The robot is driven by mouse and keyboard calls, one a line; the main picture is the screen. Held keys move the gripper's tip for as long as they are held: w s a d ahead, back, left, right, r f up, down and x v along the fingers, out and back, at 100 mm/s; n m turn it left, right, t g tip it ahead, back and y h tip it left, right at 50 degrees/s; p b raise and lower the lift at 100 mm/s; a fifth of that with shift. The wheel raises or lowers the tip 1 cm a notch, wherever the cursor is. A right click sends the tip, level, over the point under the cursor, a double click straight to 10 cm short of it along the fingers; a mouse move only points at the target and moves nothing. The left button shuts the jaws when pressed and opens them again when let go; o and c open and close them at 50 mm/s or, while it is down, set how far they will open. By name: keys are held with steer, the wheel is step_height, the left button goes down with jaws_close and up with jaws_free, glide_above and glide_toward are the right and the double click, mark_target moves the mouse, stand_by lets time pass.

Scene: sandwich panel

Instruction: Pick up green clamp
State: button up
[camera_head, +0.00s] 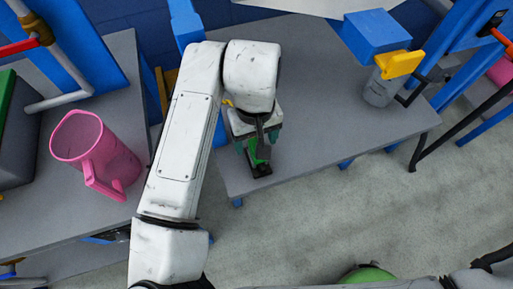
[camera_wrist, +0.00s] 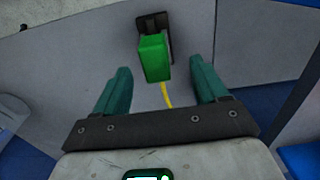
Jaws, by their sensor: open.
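The green clamp (camera_wrist: 154,58) has a green block-shaped body joined to a black part. In the wrist view it lies at the top centre, just beyond and between my fingertips. In the head view the green clamp (camera_head: 253,152) is on the grey table, partly hidden by my gripper. My gripper (camera_wrist: 158,75) is open, with one teal finger on each side and a gap to the clamp. In the head view my gripper (camera_head: 255,150) is above the clamp near the table's front edge.
The grey table (camera_head: 330,120) is mostly clear right of the clamp. A blue box (camera_head: 375,35), a yellow piece (camera_head: 400,64) and a grey cup (camera_head: 380,90) are at its right. A pink jug (camera_head: 95,150) stands on another table at left. A yellow strip (camera_wrist: 166,96) shows below the clamp.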

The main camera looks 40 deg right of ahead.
steer(key=shift+s+d+f, duration=0.1)
steer(key=shift+d+f, duration=0.05)
steer(key=shift+f, duration=1.3)
steer(key=shift+d+f, duration=0.15)
steer(key=shift+f, duration=1.25)
steer(key=shift+c, duration=0.4)
steer(key=c, duration=1.1)
steer(key=shift+c, duration=0.2)
steer(key=shift+r, duration=0.1)
